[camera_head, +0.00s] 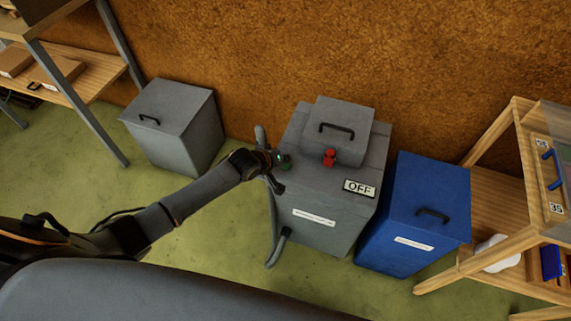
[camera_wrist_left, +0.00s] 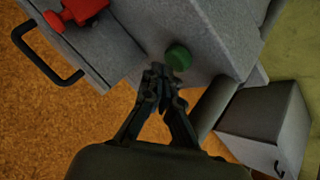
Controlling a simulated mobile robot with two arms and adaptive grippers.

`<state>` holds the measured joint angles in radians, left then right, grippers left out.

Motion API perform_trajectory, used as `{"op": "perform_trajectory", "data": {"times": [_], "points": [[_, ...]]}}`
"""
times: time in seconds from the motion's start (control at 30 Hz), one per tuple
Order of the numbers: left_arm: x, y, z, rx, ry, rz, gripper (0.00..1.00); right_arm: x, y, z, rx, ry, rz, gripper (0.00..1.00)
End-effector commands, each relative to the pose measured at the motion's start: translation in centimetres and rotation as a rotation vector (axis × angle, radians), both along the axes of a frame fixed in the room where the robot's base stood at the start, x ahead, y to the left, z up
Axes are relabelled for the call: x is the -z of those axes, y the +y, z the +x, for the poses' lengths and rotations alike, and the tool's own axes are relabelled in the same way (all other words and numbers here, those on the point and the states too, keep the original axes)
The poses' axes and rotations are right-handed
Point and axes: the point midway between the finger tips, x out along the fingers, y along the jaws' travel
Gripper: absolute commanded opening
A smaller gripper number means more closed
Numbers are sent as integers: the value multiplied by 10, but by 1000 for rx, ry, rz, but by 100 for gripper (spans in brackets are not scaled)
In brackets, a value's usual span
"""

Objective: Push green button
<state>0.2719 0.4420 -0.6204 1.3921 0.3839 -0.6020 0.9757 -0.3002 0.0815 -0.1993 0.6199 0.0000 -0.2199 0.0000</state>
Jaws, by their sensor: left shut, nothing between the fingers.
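The green button (camera_wrist_left: 178,57) is a round knob on the grey panel box (camera_head: 322,236). In the head view the green button (camera_head: 284,161) shows in part beside my left gripper (camera_head: 278,170). In the left wrist view my left gripper (camera_wrist_left: 161,76) is shut and empty, its fingertips right by the lower left edge of the button. I cannot tell whether they touch it. A red knob (camera_head: 329,157) sits on the same box; it also shows in the left wrist view (camera_wrist_left: 80,10). My right gripper is not in view.
An OFF label (camera_head: 360,188) is on the box top. A blue bin (camera_head: 423,215) stands to its right and a grey bin (camera_head: 176,122) to its left. A grey pipe (camera_head: 272,225) runs along its left side. A wooden shelf (camera_head: 500,187) stands far right.

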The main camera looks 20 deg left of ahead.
Motion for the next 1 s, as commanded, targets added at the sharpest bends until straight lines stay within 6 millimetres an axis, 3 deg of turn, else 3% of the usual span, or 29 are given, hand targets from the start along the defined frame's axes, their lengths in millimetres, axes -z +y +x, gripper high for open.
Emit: {"op": "perform_trajectory", "data": {"times": [1.0], "points": [[7,0,0,0,1,-1,0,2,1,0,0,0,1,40]]}}
